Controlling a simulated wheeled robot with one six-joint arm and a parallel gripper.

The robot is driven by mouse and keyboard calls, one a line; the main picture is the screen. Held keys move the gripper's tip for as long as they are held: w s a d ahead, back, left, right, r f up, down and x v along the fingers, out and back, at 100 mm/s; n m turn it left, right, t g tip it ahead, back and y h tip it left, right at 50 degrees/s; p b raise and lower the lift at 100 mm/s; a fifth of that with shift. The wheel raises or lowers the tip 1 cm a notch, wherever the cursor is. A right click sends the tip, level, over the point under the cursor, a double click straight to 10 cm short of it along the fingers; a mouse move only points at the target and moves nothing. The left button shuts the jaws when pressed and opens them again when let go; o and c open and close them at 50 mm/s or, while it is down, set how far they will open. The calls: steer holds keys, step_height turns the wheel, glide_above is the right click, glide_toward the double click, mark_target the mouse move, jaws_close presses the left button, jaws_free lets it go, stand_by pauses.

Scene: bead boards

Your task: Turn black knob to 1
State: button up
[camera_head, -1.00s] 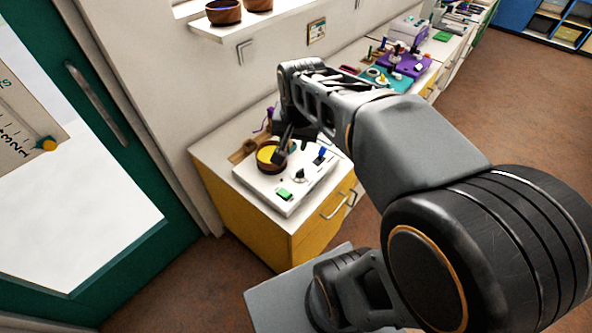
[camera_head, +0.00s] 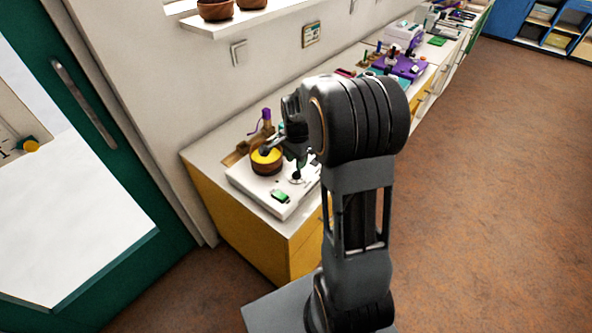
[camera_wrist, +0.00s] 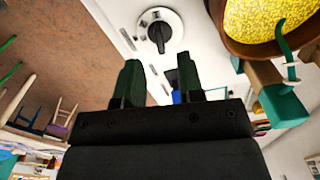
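The black knob (camera_wrist: 159,33) sits on a round white dial on the white board (camera_wrist: 195,40), at the top of the wrist view. Its bar runs roughly up and down in that picture; dial marks are too small to read. In the head view the knob (camera_head: 297,178) shows near the front of the board (camera_head: 247,184), partly close to my arm's outline. My gripper (camera_wrist: 159,80) is open and empty, its two dark green fingers apart and short of the knob in the wrist view. In the head view its fingers are near the bowl and hard to make out.
A brown bowl with yellow contents (camera_head: 266,161) stands on the board beside the knob. A green switch (camera_head: 281,196) is at the board's front. A blue part (camera_wrist: 176,96) shows between my fingers. A purple board (camera_head: 405,66) stands farther along the counter.

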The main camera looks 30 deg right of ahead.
mark_target(296, 174)
steer(key=shift+f, duration=2.55)
steer(key=shift+c, duration=0.4)
jaws_close()
